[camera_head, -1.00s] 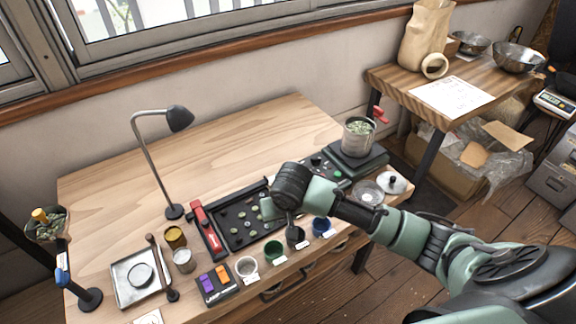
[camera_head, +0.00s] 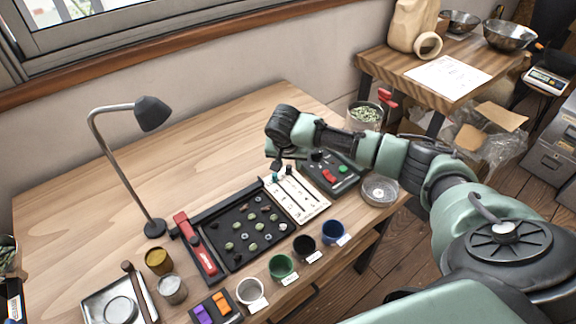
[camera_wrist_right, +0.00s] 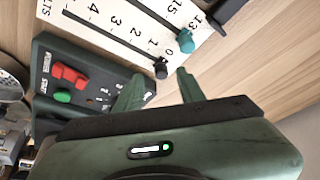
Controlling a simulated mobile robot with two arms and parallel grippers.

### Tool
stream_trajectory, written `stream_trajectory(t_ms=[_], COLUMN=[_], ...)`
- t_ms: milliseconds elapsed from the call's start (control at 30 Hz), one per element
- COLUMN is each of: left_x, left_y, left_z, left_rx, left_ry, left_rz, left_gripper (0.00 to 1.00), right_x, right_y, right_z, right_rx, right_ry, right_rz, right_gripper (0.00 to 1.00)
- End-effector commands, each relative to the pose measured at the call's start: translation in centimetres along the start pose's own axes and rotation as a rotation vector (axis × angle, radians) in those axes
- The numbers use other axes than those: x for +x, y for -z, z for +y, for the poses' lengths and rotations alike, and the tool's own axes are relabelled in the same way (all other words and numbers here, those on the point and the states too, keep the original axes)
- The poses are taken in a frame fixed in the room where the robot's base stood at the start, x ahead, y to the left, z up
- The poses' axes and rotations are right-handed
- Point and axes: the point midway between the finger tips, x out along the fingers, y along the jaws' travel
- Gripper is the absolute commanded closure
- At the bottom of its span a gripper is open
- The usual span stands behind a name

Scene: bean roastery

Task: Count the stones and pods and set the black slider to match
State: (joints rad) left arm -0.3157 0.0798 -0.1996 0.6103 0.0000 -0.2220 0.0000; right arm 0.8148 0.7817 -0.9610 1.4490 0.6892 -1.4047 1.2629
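A white slider board (camera_head: 305,201) with two slots lies right of the black sorting tray (camera_head: 213,240). Greenish beans and other small pieces lie spread in the tray; I cannot tell every stone or pod apart. In the right wrist view the black slider (camera_wrist_right: 161,69) sits at the slot's end by the 0. A teal slider (camera_wrist_right: 186,41) sits near the 13 in the other slot. My right gripper (camera_wrist_right: 161,76) is open, its two green fingers spread just short of the black slider. In the head view my right gripper (camera_head: 278,163) is over the board's back end. My left gripper is out of view.
A control box (camera_head: 327,177) with red and green controls stands right of the board. Several cups, including a blue one (camera_head: 332,231), line the front edge. A red-handled bar (camera_head: 198,246) borders the tray's left. A lamp (camera_head: 152,112) stands left; the back of the table is clear.

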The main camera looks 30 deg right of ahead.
Motion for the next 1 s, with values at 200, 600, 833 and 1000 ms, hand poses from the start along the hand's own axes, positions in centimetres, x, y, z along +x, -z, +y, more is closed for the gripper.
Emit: stream_trajectory(t_ms=[200, 600, 833, 1000], left_x=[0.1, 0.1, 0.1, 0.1], left_y=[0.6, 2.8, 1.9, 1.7], left_z=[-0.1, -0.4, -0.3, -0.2], left_rx=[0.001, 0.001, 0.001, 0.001], left_ry=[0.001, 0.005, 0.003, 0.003], left_rz=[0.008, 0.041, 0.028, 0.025], left_gripper=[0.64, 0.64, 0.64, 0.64], right_x=[2.5, 2.9, 2.9, 2.9], right_y=[-0.1, 0.0, -0.1, 0.0], right_z=[-0.1, -0.1, -0.1, -0.1], right_rx=[-0.002, -0.003, -0.003, -0.003], right_ry=[0.001, 0.001, 0.001, 0.001], right_rz=[0.000, 0.000, 0.000, 0.000], right_gripper=[0.61, 0.80, 1.00, 1.00])
